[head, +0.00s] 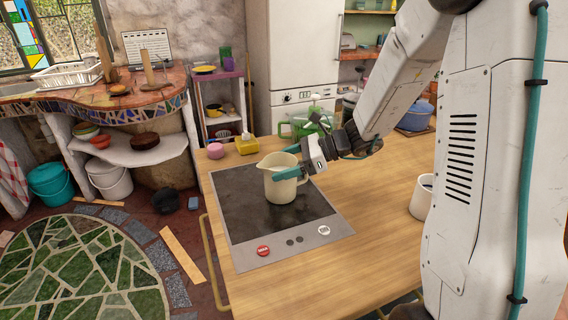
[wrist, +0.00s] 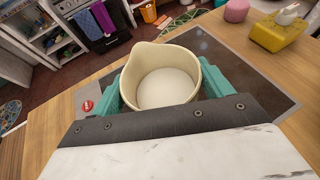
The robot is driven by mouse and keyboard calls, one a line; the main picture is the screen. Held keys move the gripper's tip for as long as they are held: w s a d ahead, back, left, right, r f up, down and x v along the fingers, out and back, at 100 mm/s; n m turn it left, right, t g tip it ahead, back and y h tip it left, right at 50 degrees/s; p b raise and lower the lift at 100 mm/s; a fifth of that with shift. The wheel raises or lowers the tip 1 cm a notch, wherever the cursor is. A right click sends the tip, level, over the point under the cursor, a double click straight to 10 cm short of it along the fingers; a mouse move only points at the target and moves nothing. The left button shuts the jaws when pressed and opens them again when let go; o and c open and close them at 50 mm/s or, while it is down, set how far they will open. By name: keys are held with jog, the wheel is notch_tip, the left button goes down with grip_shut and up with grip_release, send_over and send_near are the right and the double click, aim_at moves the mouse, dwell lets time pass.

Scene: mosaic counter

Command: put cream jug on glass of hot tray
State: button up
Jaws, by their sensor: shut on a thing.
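The cream jug (head: 281,182) is on or just above the dark glass of the hot tray (head: 240,215); I cannot tell whether its base touches. It is upright, with its spout toward the left in the head view. My gripper (head: 290,173) is shut on the cream jug, with its teal fingers on either side of the body.
A pink pot (head: 216,151) and a yellow box (head: 247,145) stand behind the hot tray. A green glassy pot (head: 305,124) is behind my gripper. A white mug (head: 421,197) stands to the right. The wooden counter (head: 300,285) is clear in front.

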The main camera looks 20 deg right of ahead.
jog(key=shift+f, duration=0.1)
jog(key=o, duration=1.8)
